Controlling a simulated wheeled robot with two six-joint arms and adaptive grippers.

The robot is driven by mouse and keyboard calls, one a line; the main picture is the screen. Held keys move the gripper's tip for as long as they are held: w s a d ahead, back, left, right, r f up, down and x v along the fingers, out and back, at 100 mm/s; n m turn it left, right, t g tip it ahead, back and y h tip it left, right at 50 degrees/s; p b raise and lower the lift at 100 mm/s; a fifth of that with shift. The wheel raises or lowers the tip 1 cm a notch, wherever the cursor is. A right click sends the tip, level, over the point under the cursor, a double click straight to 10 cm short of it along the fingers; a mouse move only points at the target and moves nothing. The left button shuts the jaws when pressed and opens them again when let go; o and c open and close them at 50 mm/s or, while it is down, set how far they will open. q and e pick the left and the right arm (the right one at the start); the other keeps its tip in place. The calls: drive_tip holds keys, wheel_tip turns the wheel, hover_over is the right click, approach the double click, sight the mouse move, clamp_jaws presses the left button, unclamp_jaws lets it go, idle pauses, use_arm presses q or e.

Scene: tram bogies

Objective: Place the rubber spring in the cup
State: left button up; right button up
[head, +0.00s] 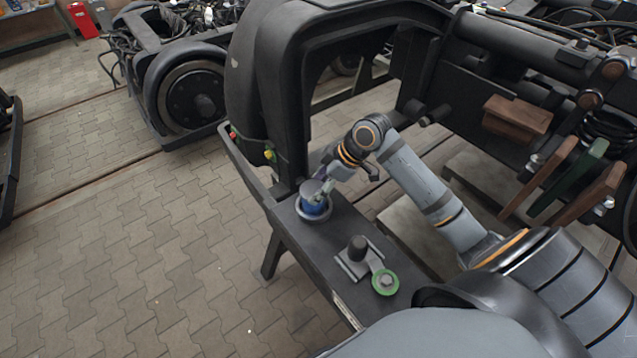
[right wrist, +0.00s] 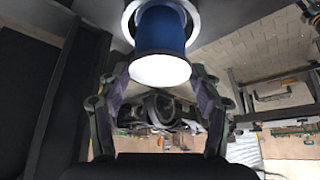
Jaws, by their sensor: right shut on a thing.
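The rubber spring (head: 311,207) is a blue cylinder with a pale top face, standing upright on the dark beam. The cup (head: 326,216) is a grey ring around the spring's lower end. In the right wrist view the spring (right wrist: 161,36) shows large at the top, with the cup's bright rim (right wrist: 129,20) behind its far end. My right gripper (head: 322,191) is shut on the spring, one finger on each side. Whether the spring's foot rests on the cup's floor is hidden. My left gripper is not in view.
On the same beam nearer me stand a dark knob on a grey plate (head: 357,257) and a green ring-shaped part (head: 385,282). A tall black arched frame (head: 270,90) rises just behind the cup. Paved floor (head: 120,250) lies open on the left.

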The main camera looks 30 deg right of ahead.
drive_tip(key=shift+a+f, duration=0.1)
drive_tip(key=o, duration=1.8)
drive_tip(key=p+v, duration=0.7)
drive_tip(key=v, duration=0.5)
